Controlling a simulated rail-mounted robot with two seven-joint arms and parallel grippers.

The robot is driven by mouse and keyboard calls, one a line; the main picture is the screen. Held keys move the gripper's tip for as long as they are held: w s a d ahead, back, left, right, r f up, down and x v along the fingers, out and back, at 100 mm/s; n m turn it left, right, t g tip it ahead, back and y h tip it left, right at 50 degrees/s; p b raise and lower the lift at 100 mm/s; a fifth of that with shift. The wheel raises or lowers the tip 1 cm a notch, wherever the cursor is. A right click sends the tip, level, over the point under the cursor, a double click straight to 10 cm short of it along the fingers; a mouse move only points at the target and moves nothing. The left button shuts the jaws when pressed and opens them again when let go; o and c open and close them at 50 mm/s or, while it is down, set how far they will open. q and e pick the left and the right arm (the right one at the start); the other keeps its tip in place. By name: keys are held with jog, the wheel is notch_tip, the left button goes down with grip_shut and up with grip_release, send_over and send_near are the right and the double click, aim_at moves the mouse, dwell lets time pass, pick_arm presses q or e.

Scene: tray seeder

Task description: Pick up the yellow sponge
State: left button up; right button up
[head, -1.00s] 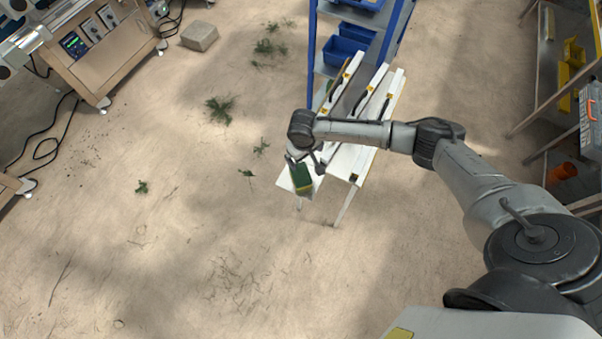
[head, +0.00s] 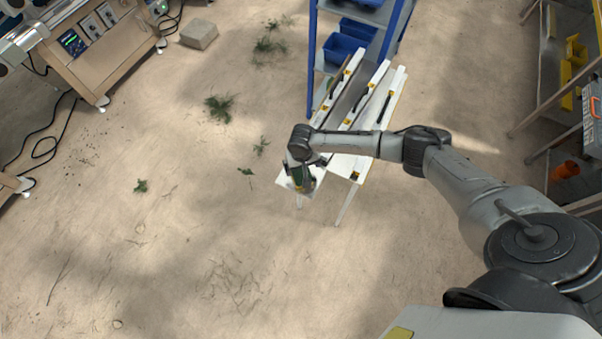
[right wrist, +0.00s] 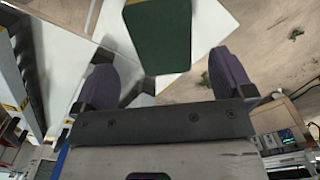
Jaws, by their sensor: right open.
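The sponge (right wrist: 162,40) shows in the right wrist view as a block with a dark green face and a thin yellow edge. It is at the near end of a white table (head: 340,163). In the head view my right gripper (head: 302,184) is over this end and hides most of the sponge; only a bit of green and yellow shows. In the right wrist view my right gripper (right wrist: 165,78) is open, with the sponge ahead of and between its two dark fingers, apart from both. My left gripper is not in view.
White bars with black handles (head: 375,100) lie along the table behind the gripper. A blue shelf with blue bins (head: 342,48) stands beyond. A wooden machine cabinet (head: 95,50) is at the upper left, shelving (head: 560,90) at the right. The floor at left is mostly open, with scattered green sprigs.

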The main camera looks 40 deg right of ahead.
aim_at(301, 172)
jog(key=shift+a+f+b, duration=0.15)
jog(key=shift+f+b, duration=0.5)
jog(key=shift+f, duration=2)
jog(key=c, duration=1.1)
jog(key=shift+o, duration=0.2)
jog(key=shift+r, duration=0.1)
